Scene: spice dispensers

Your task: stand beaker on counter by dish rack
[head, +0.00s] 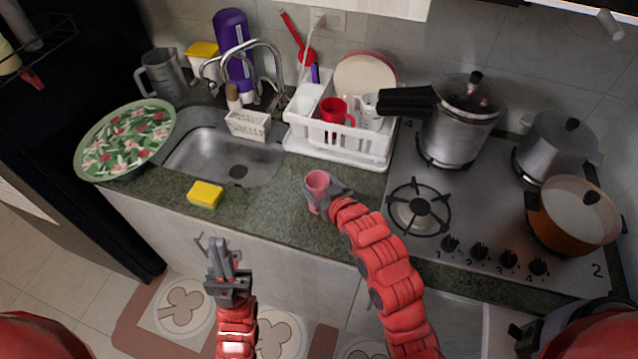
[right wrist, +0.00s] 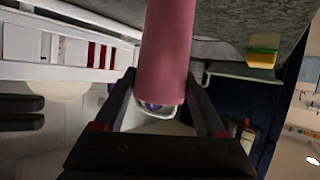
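The pink beaker (head: 317,184) is upright over the counter (head: 268,212), in front of the dish rack (head: 348,150). In the head view I cannot tell whether its base touches the counter. My right gripper (head: 334,192) reaches it from the right. In the right wrist view the beaker (right wrist: 166,55) lies between the two fingers (right wrist: 165,100), which close against its sides near the rim. My left gripper (head: 221,254) is empty, in front of the counter's front edge; its finger gap is unclear.
A yellow sponge (head: 205,194) lies left of the beaker, before the sink (head: 215,160). The stove (head: 455,215) with pots is to the right. The rack holds a red mug (head: 336,111) and plates. Counter between sponge and beaker is clear.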

